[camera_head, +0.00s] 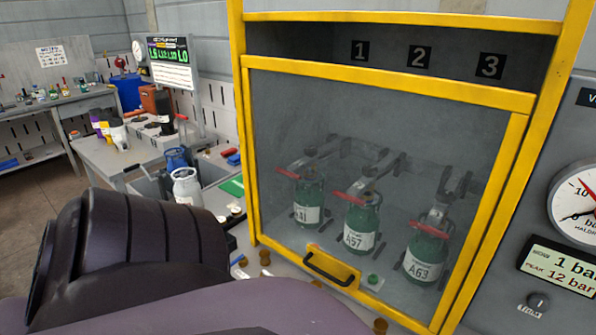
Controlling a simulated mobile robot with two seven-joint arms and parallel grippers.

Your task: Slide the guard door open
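The guard door (390,82) is a clear panel in a yellow frame on the front of a yellow-framed cabinet. It covers most of the opening, and a gap shows above its top rail. A black handle (328,268) sits on a yellow plate at its lower edge. Behind the panel stand three green cylinders, labelled A31 (308,200), A57 (361,222) and A63 (428,252), with red levers. My own dark arm fills the lower left, in front of the bench. Neither gripper's fingers can be seen.
Numbers 1, 2 and 3 mark the cabinet's back wall. A gauge (580,205) and a display (560,268) are on the right panel. Left of the cabinet are a white cylinder (187,188) and a bench (105,155) with bottles. Small brown caps (265,258) lie near the door's base.

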